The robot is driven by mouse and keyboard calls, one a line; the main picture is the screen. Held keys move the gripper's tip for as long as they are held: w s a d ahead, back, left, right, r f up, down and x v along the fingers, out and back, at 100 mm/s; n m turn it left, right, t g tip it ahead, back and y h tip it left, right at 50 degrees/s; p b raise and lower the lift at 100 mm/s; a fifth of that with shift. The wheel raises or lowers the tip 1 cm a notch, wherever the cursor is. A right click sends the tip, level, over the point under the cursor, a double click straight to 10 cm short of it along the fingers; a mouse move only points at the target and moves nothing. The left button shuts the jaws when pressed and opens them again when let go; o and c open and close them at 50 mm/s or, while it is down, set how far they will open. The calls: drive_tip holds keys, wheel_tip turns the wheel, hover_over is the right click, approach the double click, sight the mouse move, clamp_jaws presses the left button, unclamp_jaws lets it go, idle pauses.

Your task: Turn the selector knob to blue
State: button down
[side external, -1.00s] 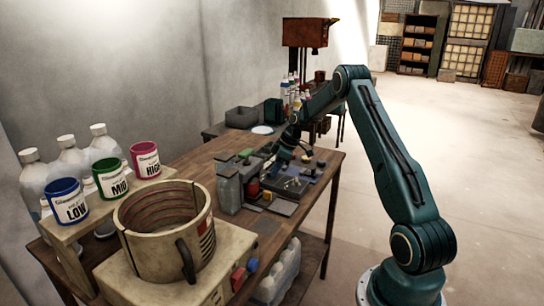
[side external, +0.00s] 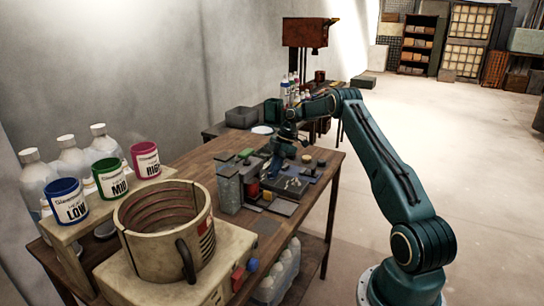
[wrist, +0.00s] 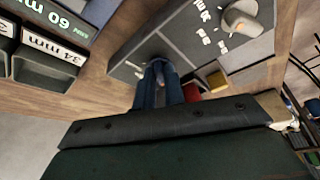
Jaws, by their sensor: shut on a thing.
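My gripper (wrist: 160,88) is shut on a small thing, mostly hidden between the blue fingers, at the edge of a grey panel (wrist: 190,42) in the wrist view. I cannot tell whether it is the selector knob. In the side view my gripper (side external: 271,172) points down at the cluttered middle of the bench, among small boxes. A beige rounded piece (wrist: 240,16) sits on the grey panel. A red knob-like part (side external: 238,273) and a blue one (side external: 252,264) stick out of the vat's base (side external: 150,277), well away from my gripper.
Blue, green and red labelled tins (side external: 106,178) stand on a shelf at left beside clear bottles. The open vat (side external: 165,216) stands in front. Grey boxes (side external: 229,188) crowd the gripper's left. Trays marked 60 mm and 34 mm (wrist: 40,42) lie at the wrist view's left.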

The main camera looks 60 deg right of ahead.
idle(0.3)
drive_tip(key=c, duration=1.5)
unclamp_jaws()
drive_tip(key=shift+m, duration=0.4)
drive_tip(key=shift+s+a+m+t+h, duration=0.15)
drive_tip(key=shift+m+t, duration=0.1)
drive_tip(key=shift+m, duration=0.35)
drive_tip(key=shift+a+m+t+h, duration=0.15)
drive_tip(key=shift+m+t, duration=0.1)
drive_tip(key=shift+m, duration=0.35)
drive_tip(key=m+t+h, duration=0.1)
drive_tip(key=m, duration=0.2)
drive_tip(key=shift+s+a+m, duration=0.1)
drive_tip(key=shift+s+m, duration=0.05)
drive_tip(key=shift+m, duration=0.25)
drive_tip(key=m, duration=0.1)
drive_tip(key=m+h, duration=0.1)
drive_tip(key=m, duration=0.1)
drive_tip(key=shift+a+m+h, duration=0.2)
drive_tip(key=shift+m+h, duration=0.1)
drive_tip(key=m, duration=0.1)
drive_tip(key=m+h, duration=0.1)
drive_tip(key=m, duration=0.2)
drive_tip(key=shift+a+h, duration=0.3)
drive_tip(key=shift+h, duration=0.1)
drive_tip(key=shift+m, duration=0.3)
drive_tip(key=v, duration=1.4)
drive_tip(key=shift+s+d+f, duration=0.1)
